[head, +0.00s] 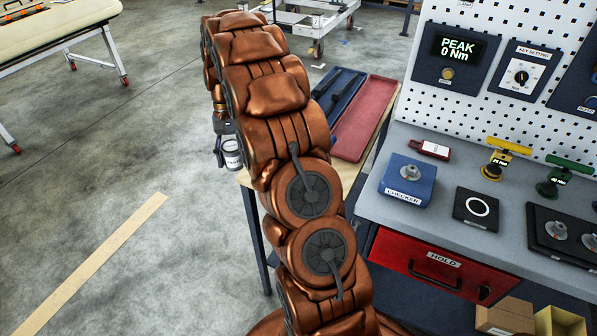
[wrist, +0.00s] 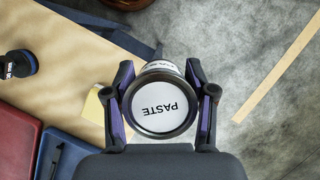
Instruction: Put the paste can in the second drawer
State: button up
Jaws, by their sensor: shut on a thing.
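The paste can (wrist: 160,105) has a white top marked PASTE and a dark rim. In the wrist view my gripper (wrist: 161,112) has one finger on each side of it and is shut on it. In the head view the can (head: 232,154) shows as a small pale cylinder left of my copper arm, by the left edge of the wooden table. A red drawer (head: 425,267) labelled HOLD is closed under the grey bench at the right. I cannot tell which drawer is the second.
The wooden table (wrist: 85,35) carries a red tray (head: 361,118), a blue tray (head: 337,91) and a dark labelled item (wrist: 18,64). The grey bench (head: 395,207) holds a blue checker box (head: 407,184) and tools. Open floor lies left.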

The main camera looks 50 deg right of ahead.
jog(key=s+d+r+m+t+y, duration=0.1)
jog(key=s+d+r+m, duration=0.1)
jog(key=s+d+m, duration=0.4)
jog(key=s+d+r+m+t+y, duration=0.15)
jog(key=s+d, duration=0.25)
jog(key=d, duration=0.4)
jog(key=shift+m+h, duration=0.45)
jog(key=shift+m, duration=0.1)
jog(key=f+p, duration=0.1)
jog(key=f, duration=0.4)
jog(key=f+p, duration=0.2)
jog(key=f, duration=0.2)
jog(key=shift+w+d+f, duration=0.1)
jog(key=shift+d+f, duration=0.1)
jog(key=shift+f, duration=0.15)
jog(key=shift+f, duration=0.1)
jog(key=o, duration=1.1)
jog(key=shift+o, duration=0.2)
jog(key=b+v, duration=0.4)
jog(key=v, duration=0.8)
